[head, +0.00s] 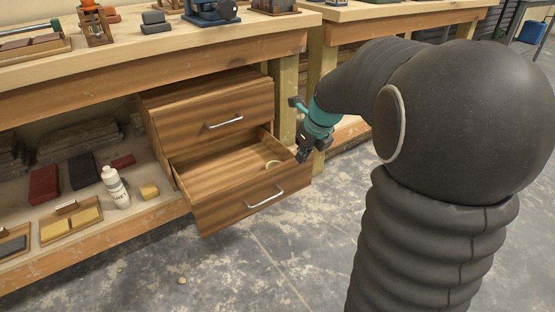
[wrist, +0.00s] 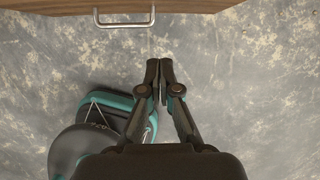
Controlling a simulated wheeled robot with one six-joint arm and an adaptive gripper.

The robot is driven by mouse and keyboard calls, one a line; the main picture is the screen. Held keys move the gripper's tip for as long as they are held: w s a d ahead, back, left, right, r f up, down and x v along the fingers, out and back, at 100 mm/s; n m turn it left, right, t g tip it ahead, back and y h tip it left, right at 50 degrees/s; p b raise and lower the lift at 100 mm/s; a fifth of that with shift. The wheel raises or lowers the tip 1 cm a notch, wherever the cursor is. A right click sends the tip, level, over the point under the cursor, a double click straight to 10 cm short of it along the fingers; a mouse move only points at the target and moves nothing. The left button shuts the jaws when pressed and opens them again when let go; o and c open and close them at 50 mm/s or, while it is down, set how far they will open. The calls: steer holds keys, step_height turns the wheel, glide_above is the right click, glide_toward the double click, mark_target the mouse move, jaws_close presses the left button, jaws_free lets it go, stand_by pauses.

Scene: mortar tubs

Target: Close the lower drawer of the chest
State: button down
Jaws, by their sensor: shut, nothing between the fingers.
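A wooden chest with two drawers stands on the lower shelf of the workbench in the head view. Its upper drawer (head: 215,118) is closed or nearly so. My gripper (head: 303,155) is by the right end of the lower drawer's front in the head view. In the wrist view my gripper (wrist: 159,82) is shut and empty, over floor, apart from the handle.
A white bottle (head: 116,187), a yellow block (head: 149,191) and a wooden tray (head: 72,224) are on the shelf left of the chest. A bench leg (head: 284,95) stands right of it. The concrete floor (head: 250,265) before the drawer is clear.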

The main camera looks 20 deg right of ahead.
mark_target(286, 166)
steer(key=b+x, duration=0.1)
steer(key=x, duration=0.2)
steer(key=w+x, duration=0.1)
steer(key=x, duration=0.3)
steer(key=w+r+b+x, duration=0.1)
steer(key=x, duration=0.3)
steer(key=shift+w+a+f+b, duration=0.2)
steer(key=shift+w+a+b, duration=0.05)
steer(key=shift+w+b, duration=0.05)
steer(key=shift+w+a, duration=0.15)
steer(key=shift+w, duration=0.4)
